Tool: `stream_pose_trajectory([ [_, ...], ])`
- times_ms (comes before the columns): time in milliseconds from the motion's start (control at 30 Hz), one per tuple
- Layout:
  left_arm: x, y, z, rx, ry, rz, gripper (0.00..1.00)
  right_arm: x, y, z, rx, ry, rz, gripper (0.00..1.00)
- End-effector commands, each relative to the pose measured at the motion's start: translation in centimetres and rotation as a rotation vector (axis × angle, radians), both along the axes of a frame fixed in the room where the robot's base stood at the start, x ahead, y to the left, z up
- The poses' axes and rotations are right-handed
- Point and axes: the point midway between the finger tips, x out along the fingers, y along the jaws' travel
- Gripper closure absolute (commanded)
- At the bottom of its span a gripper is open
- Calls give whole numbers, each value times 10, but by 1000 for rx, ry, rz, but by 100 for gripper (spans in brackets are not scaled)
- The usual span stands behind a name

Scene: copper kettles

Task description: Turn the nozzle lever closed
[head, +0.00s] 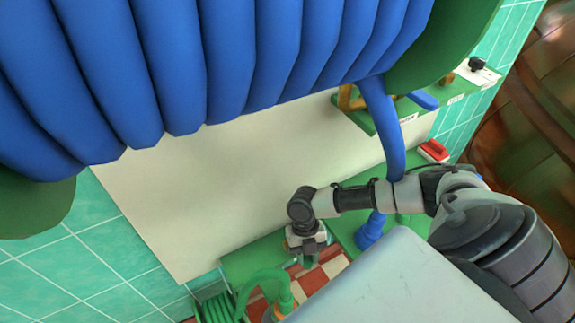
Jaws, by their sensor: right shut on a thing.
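My right arm comes in from the right. Its gripper (306,250) points down at the front edge of a green shelf (252,262), below the beige panel. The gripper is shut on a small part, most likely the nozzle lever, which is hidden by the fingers. A bit of green shows just under the fingertips. A green hose (262,277) curves up to the lower left of the gripper and ends in a green fitting (284,297). My left gripper is out of view.
A large reel of blue hose (230,60) fills the top. A beige panel (200,190) is behind. A copper vessel (525,120) stands at far right.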

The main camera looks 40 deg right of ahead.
Motion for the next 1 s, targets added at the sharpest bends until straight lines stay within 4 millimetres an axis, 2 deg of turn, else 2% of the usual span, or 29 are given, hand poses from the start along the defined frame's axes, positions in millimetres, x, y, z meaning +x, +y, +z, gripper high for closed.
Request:
stream_pose_trajectory([
  [33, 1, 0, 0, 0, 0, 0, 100, -6, 3, -2, 5, 19, 4, 100],
  [233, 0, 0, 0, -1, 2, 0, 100, -6, 3, -2, 5, 19, 3, 100],
  [267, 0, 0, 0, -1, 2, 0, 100, -6, 3, -2, 5, 19, 3, 68],
  [400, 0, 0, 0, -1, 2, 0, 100, -4, 3, -1, 4, 14, 1, 46],
  [767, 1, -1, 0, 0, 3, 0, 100, 0, 1, 0, 3, 4, -1, 45],
  [867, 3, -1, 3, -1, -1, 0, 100, -1, 2, 12, 4, 3, 0, 45],
  [1000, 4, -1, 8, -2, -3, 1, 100, -2, 2, 42, 4, 5, 1, 45],
])
